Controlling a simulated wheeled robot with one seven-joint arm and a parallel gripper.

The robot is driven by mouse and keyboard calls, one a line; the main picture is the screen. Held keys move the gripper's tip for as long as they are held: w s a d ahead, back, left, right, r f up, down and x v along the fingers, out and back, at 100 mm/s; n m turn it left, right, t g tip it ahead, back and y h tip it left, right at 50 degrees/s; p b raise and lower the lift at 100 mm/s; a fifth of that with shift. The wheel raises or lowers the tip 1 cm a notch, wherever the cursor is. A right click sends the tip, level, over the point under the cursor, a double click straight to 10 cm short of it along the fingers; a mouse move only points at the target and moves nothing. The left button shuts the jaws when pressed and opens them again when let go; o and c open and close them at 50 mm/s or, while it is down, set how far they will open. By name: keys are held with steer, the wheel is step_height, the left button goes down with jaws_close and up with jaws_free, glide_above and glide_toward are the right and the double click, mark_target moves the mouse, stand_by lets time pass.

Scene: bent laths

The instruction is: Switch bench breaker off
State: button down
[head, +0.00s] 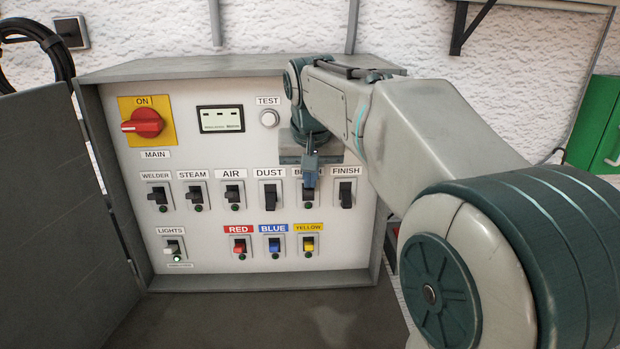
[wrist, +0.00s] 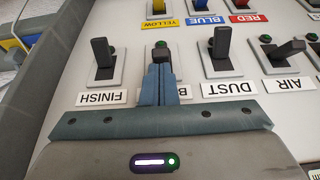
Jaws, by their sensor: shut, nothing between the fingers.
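The bench breaker (head: 308,196) is a dark lever switch in the middle row of the panel, between the dust and finish breakers. Its label is mostly hidden behind my gripper; only the first letter shows clearly. My gripper (head: 310,183) is shut and empty, its fingertips over the upper part of this breaker. In the wrist view, which is upside down, the shut fingers (wrist: 160,70) point at the dark bench lever (wrist: 162,55), whose tip shows just beyond them. They look very close to it; I cannot tell whether they touch. A green lamp (wrist: 161,44) sits beside the lever.
The dust breaker (head: 270,195) and finish breaker (head: 346,195) stand close on either side. Red (head: 240,247), blue (head: 275,246) and yellow (head: 308,245) switches are below. The lights switch's lamp (head: 177,258) glows green. The open cabinet door (head: 60,200) stands at the left.

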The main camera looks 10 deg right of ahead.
mark_target(310, 194)
steer(key=shift+s+f+t+b, duration=0.2)
steer(key=shift+t+b, duration=0.1)
steer(key=shift+b, duration=0.3)
steer(key=s+f+t+b, duration=0.1)
steer(key=t+b, duration=0.1)
steer(key=b, duration=0.6)
steer(key=s+f+t+h+b, duration=0.1)
steer(key=t+b, duration=0.2)
steer(key=b, duration=0.5)
steer(key=shift+a+f+t, duration=0.15)
steer(key=shift+a+t, duration=0.05)
steer(key=shift+t, duration=0.1)
steer(key=shift+r+p, duration=0.45)
steer(key=shift+r, duration=0.35)
steer(key=shift+s+r, duration=0.1)
